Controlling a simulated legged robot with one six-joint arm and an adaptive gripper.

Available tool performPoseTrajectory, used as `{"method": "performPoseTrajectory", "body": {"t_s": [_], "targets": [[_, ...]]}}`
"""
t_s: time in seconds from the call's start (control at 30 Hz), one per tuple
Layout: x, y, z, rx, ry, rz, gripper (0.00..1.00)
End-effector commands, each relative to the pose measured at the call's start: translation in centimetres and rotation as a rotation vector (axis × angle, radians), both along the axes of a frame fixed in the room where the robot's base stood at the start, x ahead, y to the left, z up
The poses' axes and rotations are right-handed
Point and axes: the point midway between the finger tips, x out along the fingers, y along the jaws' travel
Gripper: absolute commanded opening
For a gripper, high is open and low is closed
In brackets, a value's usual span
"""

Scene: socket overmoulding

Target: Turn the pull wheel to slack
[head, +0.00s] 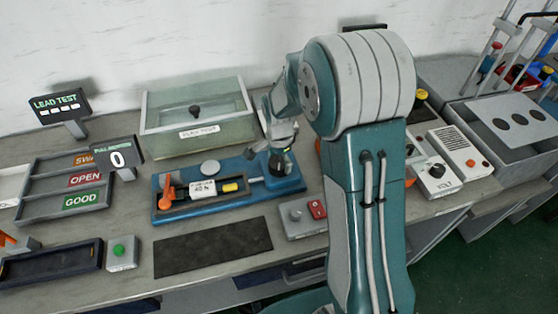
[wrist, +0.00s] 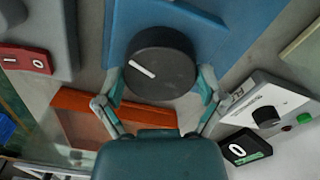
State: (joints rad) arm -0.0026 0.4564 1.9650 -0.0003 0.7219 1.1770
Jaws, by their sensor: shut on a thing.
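The pull wheel (wrist: 160,68) is a round black knob with a white pointer line, on the blue pull tester base (wrist: 215,30). In the wrist view the pointer slants from upper left to lower right. My gripper (wrist: 160,88) has its two fingers on opposite sides of the wheel and is shut on it. In the head view my gripper (head: 281,158) is at the right end of the blue base (head: 228,203), over the dark wheel, which it partly hides. The pull meter display (head: 117,158) reads 0.
A lidded clear box (head: 197,125) stands behind the tester. A grey switch box with a red switch (head: 304,217) is in front. A dark mat (head: 212,247) lies clear in front.

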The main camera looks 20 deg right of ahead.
Motion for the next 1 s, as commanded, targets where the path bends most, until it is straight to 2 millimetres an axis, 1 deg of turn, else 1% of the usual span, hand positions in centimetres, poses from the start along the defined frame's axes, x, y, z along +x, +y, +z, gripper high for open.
{"method": "performPoseTrajectory", "body": {"t_s": [1.0], "targets": [[0.27, 0.0, 0.04, -0.002, -0.007, 0.963, 0.41]]}}
